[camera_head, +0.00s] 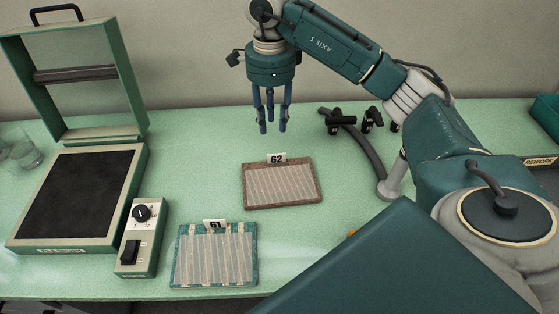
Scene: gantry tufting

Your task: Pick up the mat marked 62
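The mat marked 62 (282,186) lies flat on the green table, brown-edged with pale stripes. Its white number tag stands at its far edge. A second mat, marked 61 (214,257), with a teal edge and pale stripes, lies nearer and to the left. My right gripper (270,126) hangs fingers down above and a little beyond mat 62, apart from it. Its blue fingers are spread with nothing between them, so it is open. My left gripper is out of view.
An open green case with a dark bed (78,195) stands at the left of the table (195,150). A control box (144,237) with a knob is beside it. Black clamps (340,121) and a grey hose lie right of my gripper. Clear glasses (22,150) are far left.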

